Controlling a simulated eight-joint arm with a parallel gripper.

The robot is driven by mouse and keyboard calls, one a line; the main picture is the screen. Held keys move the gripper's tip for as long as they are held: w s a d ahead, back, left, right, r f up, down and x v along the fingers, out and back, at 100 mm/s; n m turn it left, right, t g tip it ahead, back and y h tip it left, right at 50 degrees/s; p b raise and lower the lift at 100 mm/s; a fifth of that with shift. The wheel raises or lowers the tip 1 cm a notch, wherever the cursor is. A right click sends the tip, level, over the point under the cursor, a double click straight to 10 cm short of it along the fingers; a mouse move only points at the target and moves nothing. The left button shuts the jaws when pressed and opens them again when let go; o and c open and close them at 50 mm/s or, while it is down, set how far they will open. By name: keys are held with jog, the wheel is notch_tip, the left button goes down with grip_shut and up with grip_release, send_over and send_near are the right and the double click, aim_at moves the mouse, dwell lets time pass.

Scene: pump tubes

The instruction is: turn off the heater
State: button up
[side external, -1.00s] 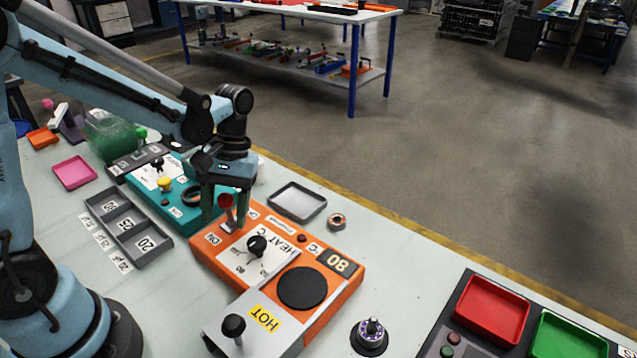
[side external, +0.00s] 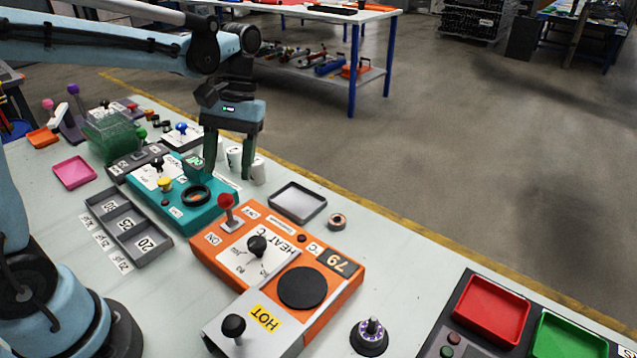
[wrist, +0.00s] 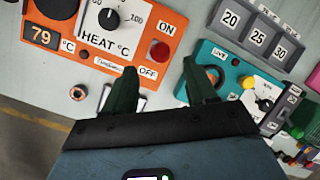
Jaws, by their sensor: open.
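The heater (side external: 208,254) is an orange box with a HEAT °C dial (side external: 257,246) and a black round plate (side external: 302,288). Its display (side external: 339,261) reads 79, also in the wrist view (wrist: 43,36). A red-topped lever (side external: 226,200) stands between the ON and OFF labels. Its red top (wrist: 160,50) also shows in the wrist view. I cannot tell surely which label it leans to. My gripper (side external: 229,174) is open and empty, raised above and behind the lever, apart from it. Both fingertips (wrist: 160,78) point toward the heater in the wrist view.
A teal device (side external: 178,214) stands left of the heater, with white cups (side external: 258,170) behind it. A grey tray (side external: 297,201) lies behind the heater. A grey numbered rack (side external: 128,230) is at left. Red (side external: 490,310) and green (side external: 568,338) bins are at right.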

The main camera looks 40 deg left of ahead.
jog(key=shift+v, duration=1.35)
jog(key=shift+c, duration=1)
jog(key=shift+s+a+r, duration=0.15)
jog(key=shift+s+a, duration=0.05)
jog(key=shift+s, duration=0.05)
jog(key=shift+c, duration=1.3)
jog(key=s+a+r+t, duration=0.1)
jog(key=s, duration=0.1)
jog(key=s+a+r+n+t+h, duration=0.1)
jog(key=s, duration=0.1)
jog(key=s+a+r+n+t, duration=0.1)
jog(key=s, duration=0.2)
jog(key=shift+h, duration=0.3)
grip_shut()
jog(key=s+f+n+t, duration=0.2)
jog(key=s+n+t, duration=0.1)
jog(key=s+t, duration=0.2)
jog(key=shift+s+a+n, duration=0.3)
jog(key=shift+s+a, duration=0.15)
jog(key=shift+s, duration=0.35)
